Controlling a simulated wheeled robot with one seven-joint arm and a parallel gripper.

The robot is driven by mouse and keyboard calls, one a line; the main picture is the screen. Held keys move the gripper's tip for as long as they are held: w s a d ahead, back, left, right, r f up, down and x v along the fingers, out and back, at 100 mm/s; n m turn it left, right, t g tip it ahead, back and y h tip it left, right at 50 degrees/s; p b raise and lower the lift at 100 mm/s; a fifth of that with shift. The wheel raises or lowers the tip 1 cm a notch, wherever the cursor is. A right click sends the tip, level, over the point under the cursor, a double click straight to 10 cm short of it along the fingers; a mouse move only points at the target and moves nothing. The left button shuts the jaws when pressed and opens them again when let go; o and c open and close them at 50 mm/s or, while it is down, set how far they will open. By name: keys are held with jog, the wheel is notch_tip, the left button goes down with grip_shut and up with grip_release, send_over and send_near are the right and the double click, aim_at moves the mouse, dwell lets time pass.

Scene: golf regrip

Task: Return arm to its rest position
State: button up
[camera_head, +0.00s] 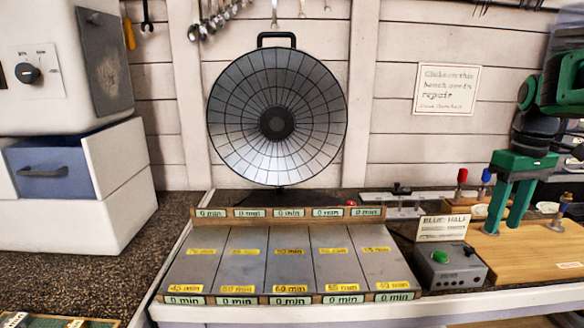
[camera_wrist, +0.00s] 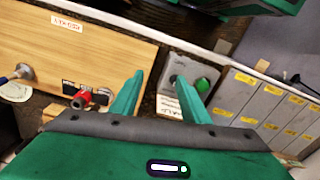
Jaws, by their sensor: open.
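My gripper (camera_head: 502,228) is at the right of the head view, green, with its two fingers pointing down over the wooden board (camera_head: 535,255). The fingers are apart with nothing between them. In the wrist view my gripper (camera_wrist: 158,90) also shows spread, empty fingers. My arm comes in from the right edge of the head view and is partly cut off. I cannot tell whether the fingertips touch the board.
A grey box with a green button (camera_head: 450,265) stands left of the board. Red (camera_head: 461,177) and blue (camera_head: 486,176) handled clamps stand behind. A white drawer cabinet (camera_head: 75,185) is at left.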

jog(key=s+a+f+m, duration=0.4)
jog(key=s+f, duration=0.2)
jog(key=s, duration=0.4)
jog(key=s+a+f+m, duration=0.4)
jog(key=s+f, duration=0.2)
jog(key=s, duration=0.3)
jog(key=shift+s+f, duration=0.3)
jog(key=shift+s, duration=0.1)
jog(key=shift+a, duration=0.1)
